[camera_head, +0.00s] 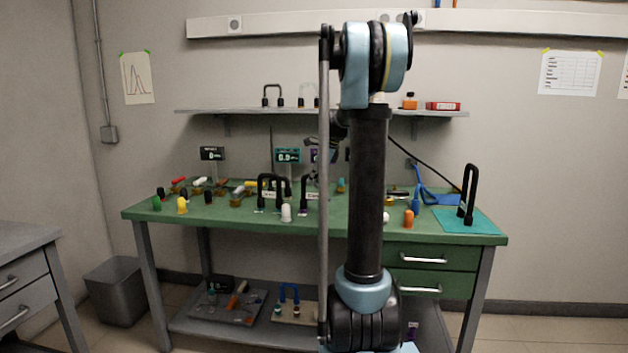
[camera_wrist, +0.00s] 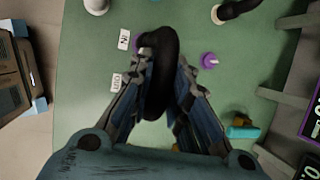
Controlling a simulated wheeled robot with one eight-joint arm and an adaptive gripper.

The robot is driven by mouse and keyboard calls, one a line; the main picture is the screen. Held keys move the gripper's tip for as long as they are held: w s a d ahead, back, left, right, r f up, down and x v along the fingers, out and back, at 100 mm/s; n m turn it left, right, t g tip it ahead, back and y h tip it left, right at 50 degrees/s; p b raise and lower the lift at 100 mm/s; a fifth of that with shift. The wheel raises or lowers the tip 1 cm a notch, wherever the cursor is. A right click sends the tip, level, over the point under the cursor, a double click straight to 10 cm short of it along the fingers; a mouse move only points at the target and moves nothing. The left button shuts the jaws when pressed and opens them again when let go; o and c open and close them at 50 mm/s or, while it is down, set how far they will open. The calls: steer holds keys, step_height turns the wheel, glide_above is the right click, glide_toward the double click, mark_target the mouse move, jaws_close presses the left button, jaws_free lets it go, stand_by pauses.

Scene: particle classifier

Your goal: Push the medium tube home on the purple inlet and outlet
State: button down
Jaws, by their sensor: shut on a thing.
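In the wrist view my gripper (camera_wrist: 160,78) is shut on a black, bent medium tube (camera_wrist: 158,40), with a finger on each side. The tube's lower ends are hidden by its own bend and the fingers. A purple fitting (camera_wrist: 209,60) with a pale tip stands on the green bench right of the tube, apart from it. A bit of purple (camera_wrist: 112,48) shows left of the tube, beside a white IN label (camera_wrist: 124,39); an OUT label (camera_wrist: 116,83) lies below. I cannot tell whether the tube touches a fitting. In the head view my arm hides most of this place.
Other black tubes (camera_head: 270,178) stand left on the green bench (camera_head: 240,222). A tall black tube (camera_head: 470,190) stands on a teal mat (camera_head: 485,222) at the right. A white cap (camera_head: 286,212) and an orange one (camera_head: 409,219) stand near the front edge.

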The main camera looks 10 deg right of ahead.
steer(key=shift+f, duration=0.1)
steer(key=c, duration=1.4)
jaws_free()
steer(key=shift+c, duration=0.2)
steer(key=v, duration=1.1)
steer(key=shift+r, duration=0.35)
steer(key=shift+s+d, duration=0.1)
steer(key=shift+d, duration=0.05)
